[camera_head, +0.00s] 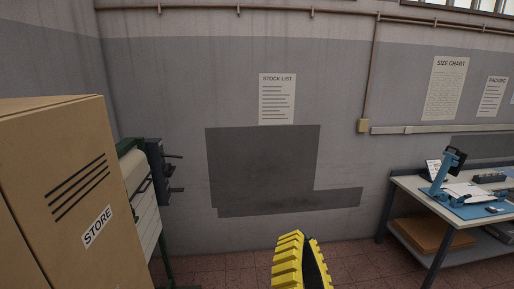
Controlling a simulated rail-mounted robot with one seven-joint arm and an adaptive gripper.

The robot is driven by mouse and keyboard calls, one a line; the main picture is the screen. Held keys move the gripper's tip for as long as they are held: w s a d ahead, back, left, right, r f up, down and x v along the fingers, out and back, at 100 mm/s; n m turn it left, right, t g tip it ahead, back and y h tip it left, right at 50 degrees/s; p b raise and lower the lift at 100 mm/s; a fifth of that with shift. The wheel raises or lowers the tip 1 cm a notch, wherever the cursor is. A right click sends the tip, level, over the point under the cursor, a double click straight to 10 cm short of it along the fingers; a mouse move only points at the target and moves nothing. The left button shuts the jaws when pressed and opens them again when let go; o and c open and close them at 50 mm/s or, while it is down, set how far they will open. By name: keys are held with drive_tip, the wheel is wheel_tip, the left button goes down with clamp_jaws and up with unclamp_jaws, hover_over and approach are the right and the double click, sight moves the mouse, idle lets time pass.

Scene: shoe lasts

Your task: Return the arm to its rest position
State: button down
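A yellow ribbed piece with a black inner side (300,262) rises from the bottom edge, right of centre. No shoe last can be made out.
A tan cabinet marked STORE (60,190) fills the left side. Beside it is a green-framed machine (140,185) with dark projecting parts. A workbench (412,190) at right bears a blue device (443,178). The grey wall (190,90) lies ahead, with tiled floor (225,265) before it.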

drive_tip(key=s+d+r+n, duration=0.1)
drive_tip(key=s+r+n, duration=0.1)
drive_tip(key=s+n, duration=0.4)
drive_tip(key=n, duration=0.2)
drive_tip(key=shift+s+d+n+h, duration=0.25)
drive_tip(key=shift+s+n+h, duration=0.05)
drive_tip(key=shift+s+h, duration=0.1)
idle(1.0)
